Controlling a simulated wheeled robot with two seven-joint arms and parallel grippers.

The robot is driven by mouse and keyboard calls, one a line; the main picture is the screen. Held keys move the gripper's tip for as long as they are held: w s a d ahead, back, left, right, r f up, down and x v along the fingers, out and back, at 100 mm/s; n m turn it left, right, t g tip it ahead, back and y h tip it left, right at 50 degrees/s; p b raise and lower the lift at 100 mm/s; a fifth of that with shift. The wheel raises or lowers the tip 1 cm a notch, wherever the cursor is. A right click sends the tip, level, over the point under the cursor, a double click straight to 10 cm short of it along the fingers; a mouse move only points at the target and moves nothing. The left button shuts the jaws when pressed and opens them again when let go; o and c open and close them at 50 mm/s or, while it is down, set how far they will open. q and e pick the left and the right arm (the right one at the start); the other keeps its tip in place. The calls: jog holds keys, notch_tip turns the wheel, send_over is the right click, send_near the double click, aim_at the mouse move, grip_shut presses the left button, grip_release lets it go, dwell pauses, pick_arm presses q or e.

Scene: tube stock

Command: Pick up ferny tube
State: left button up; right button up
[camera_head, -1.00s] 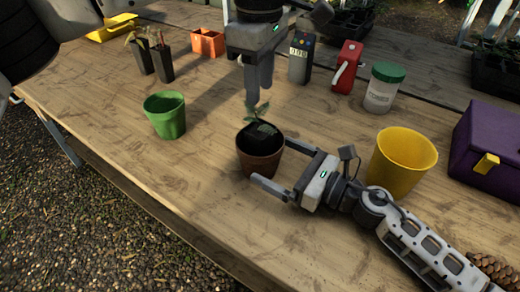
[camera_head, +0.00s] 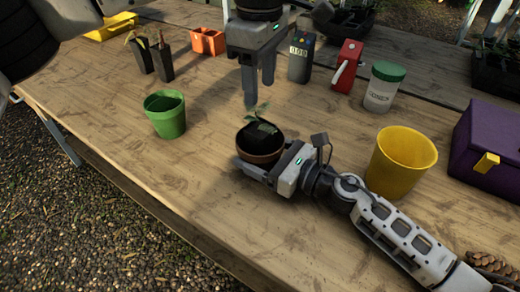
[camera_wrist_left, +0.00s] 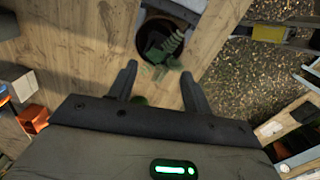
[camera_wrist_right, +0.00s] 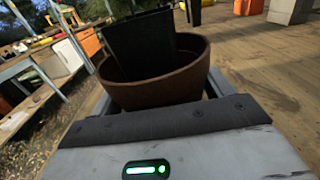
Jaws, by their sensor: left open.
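The ferny tube (camera_head: 258,134), a black square tube with green fronds, stands tilted inside a brown pot (camera_head: 258,157). In the left wrist view, the ferny tube (camera_wrist_left: 168,42) lies just beyond my open, empty left gripper (camera_wrist_left: 158,74). In the head view, my left gripper (camera_head: 259,97) points down above the fronds. My right gripper (camera_head: 262,163) has its fingers on either side of the pot; its far finger is hidden in the head view. The right wrist view shows the pot (camera_wrist_right: 160,92) between the fingers, with the black tube (camera_wrist_right: 140,45) rising from it. Firm contact is unclear.
A green pot (camera_head: 166,118) stands left and a yellow pot (camera_head: 402,165) right. Two other black tubes (camera_head: 165,65), an orange pot (camera_head: 208,42), a meter (camera_head: 300,60), a red device (camera_head: 347,65), a jar (camera_head: 382,90) and a purple box (camera_head: 490,145) stand around.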

pick_arm(q)
jog(key=n, duration=1.6)
send_over(260, 127)
notch_tip(260, 127, down, 6)
jog(key=shift+d+r, duration=0.15)
jog(key=shift+r, duration=0.1)
jog(key=shift+f, duration=2.7)
jog(key=c, duration=1.2)
jog(key=shift+o, duration=0.2)
notch_tip(260, 127, up, 10)
jog(key=shift+s+r, duration=0.1)
pick_arm(e)
jog(key=o, duration=0.9)
